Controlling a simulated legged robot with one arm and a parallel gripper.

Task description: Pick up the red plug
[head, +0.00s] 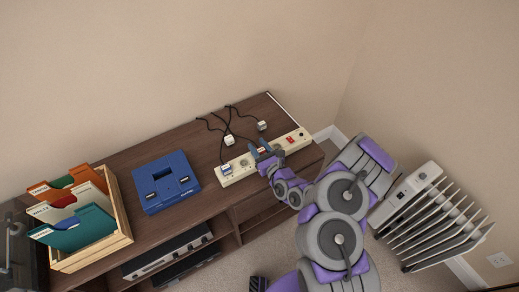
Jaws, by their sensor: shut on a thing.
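My gripper (263,150) reaches in from the right over a cream power strip (245,161) on the brown shelf unit. It is shut on a small plug (262,150) at the middle of the strip. The plug is mostly hidden by the fingers; a pale part with a hint of red shows. I cannot tell whether it still sits in its socket. Another plug with a blue label (227,169) is at the strip's left end. A red switch (291,140) is at its right.
A blue console (165,182) and a wooden file crate (122,224) stand to the left. A radiator (425,210) stands on the floor at right.

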